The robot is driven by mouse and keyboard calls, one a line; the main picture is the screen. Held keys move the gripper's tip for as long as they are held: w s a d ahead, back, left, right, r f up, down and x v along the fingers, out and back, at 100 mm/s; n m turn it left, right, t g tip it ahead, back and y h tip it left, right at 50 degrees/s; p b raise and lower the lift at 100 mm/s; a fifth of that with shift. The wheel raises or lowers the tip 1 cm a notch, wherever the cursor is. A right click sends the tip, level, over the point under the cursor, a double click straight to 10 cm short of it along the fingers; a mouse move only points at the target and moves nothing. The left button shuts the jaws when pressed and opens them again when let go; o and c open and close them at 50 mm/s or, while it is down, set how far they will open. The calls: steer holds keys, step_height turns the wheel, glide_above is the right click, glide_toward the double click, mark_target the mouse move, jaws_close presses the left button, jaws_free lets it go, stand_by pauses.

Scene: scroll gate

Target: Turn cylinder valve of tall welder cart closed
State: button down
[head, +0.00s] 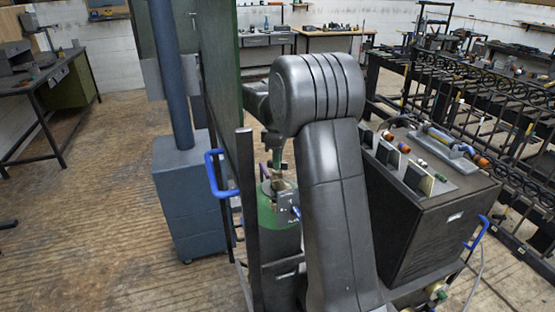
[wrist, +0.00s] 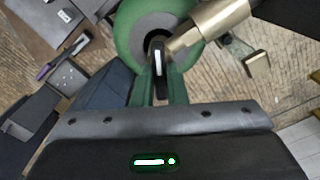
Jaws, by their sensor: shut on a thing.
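The green gas cylinder (head: 272,219) stands upright on the welder cart, partly hidden behind my arm in the head view. In the wrist view its rounded green top (wrist: 130,30) has a brass valve body (wrist: 212,28) beside it. My gripper (wrist: 159,75) points at the valve, with its two green fingers close together around a narrow dark valve handle (wrist: 158,50) with a pale mark. The gripper is shut on this handle. In the head view my gripper (head: 276,158) is just above the cylinder top and the grip itself is hard to make out.
The welder box (head: 432,215) with knobs stands right of my arm. Blue cart handles (head: 219,174) stick out on both sides. A tall green panel (head: 220,75) and a blue-grey cabinet (head: 190,205) are close on the left. Floor (head: 80,230) is open at the left.

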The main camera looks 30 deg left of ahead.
steer(key=m+p, duration=0.1)
steer(key=m, duration=0.2)
steer(key=shift+r, duration=0.1)
steer(key=m+p, duration=0.1)
steer(key=m, duration=0.3)
steer(key=shift+m+p, duration=0.4)
steer(key=m, duration=0.3)
steer(key=shift+m+p, duration=0.3)
steer(key=shift+p, duration=0.05)
steer(key=m, duration=0.3)
steer(key=shift+m, duration=0.4)
steer(key=m+p, duration=0.1)
steer(key=m, duration=0.9)
steer(key=shift+m, duration=2.3)
